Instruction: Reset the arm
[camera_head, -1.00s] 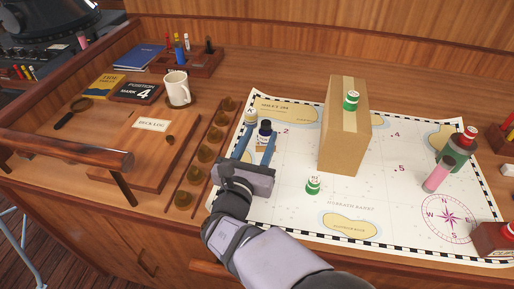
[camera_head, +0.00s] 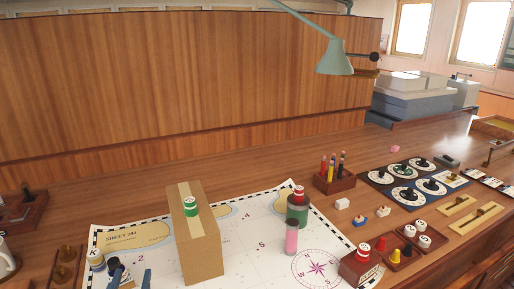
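My gripper (camera_head: 130,278) is at the bottom left edge of the head view, over the left part of the chart (camera_head: 222,270). Only its blue fingertips show, and they stand apart. A small bottle with a dark cap (camera_head: 116,266) is at the left fingertip. I cannot tell whether they touch. The rest of my arm is below the picture.
A tall cardboard box (camera_head: 203,245) stands on the chart, with a green-and-white piece (camera_head: 190,206) on it. A pink cylinder (camera_head: 291,237) and a green jar (camera_head: 298,206) stand right of it. A lamp (camera_head: 334,58) hangs above.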

